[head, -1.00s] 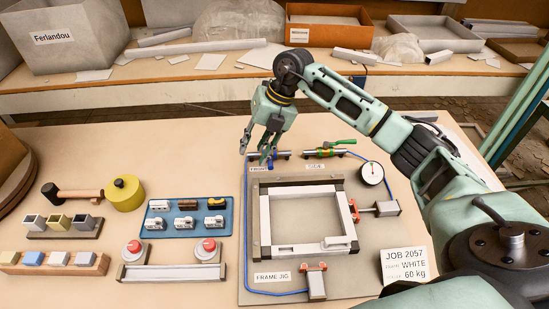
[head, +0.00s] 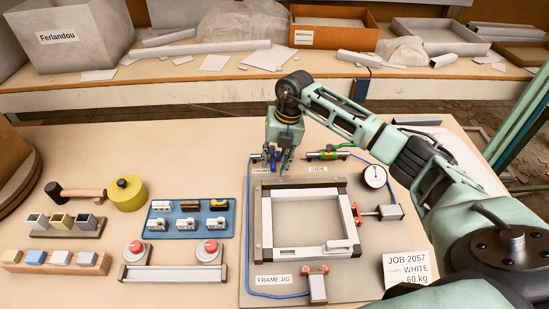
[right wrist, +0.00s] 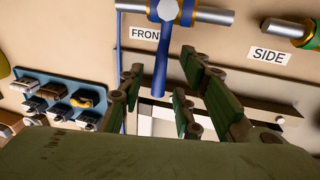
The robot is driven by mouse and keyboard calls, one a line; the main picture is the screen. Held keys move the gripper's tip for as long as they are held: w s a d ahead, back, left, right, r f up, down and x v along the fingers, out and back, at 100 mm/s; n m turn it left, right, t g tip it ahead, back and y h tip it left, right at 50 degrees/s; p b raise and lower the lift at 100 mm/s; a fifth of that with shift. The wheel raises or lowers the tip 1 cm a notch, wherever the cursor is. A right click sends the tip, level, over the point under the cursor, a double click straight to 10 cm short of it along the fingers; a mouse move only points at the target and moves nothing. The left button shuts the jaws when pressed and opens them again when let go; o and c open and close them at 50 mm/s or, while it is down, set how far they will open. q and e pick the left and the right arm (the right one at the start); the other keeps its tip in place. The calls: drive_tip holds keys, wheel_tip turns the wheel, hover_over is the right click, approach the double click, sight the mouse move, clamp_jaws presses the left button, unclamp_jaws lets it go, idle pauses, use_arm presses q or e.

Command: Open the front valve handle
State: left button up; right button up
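The front valve (right wrist: 176,12) is a metal pipe piece with a blue handle (right wrist: 159,62), above the FRONT label (right wrist: 144,33) in the right wrist view. The handle sticks out across the pipe, toward the frame jig. My right gripper (right wrist: 165,88) is open, with green-padded fingers on either side of the handle's free end in that view. I cannot tell whether they touch it. In the head view my right gripper (head: 277,164) points down over the front valve (head: 257,158) and partly hides it. My left gripper is not in view.
The side valve (head: 322,155), with a green handle, lies just right. A gauge (head: 374,176), the frame jig (head: 265,222) and a blue hose (head: 248,250) are close by. A blue tray (head: 160,230) of small parts and two red buttons stand to the left.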

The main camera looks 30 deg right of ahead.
drive_tip(key=shift+c, duration=0.5)
clamp_jaws()
drive_tip(key=shift+d, duration=0.1)
